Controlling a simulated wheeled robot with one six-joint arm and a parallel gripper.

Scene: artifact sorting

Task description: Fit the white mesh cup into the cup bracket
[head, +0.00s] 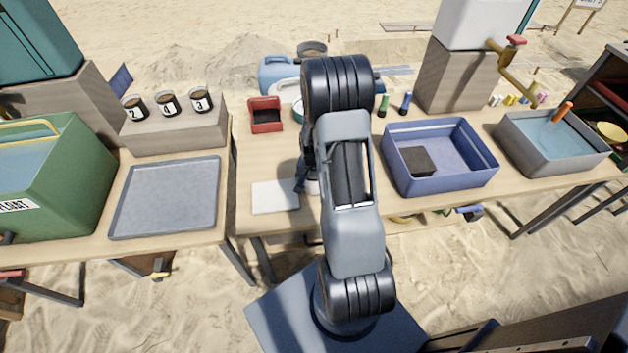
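My arm hangs over the middle table and hides much of what lies behind it. My gripper (301,183) shows only in part, as dark pieces at the left edge of the arm, low over the table. A small pale round thing (313,187) shows beside it, partly hidden by the arm. It may be the white mesh cup, but I cannot make out any mesh. I cannot tell whether the gripper holds it or whether its fingers are open. I cannot pick out the cup bracket; it may be behind my arm.
A white flat pad (275,197) lies left of the gripper. A red box (265,115) stands behind it. A blue bin (440,186) is to the right, then a grey water basin (556,161). Left are a grey tray (165,198), numbered cups (168,104) and a green tub (75,180).

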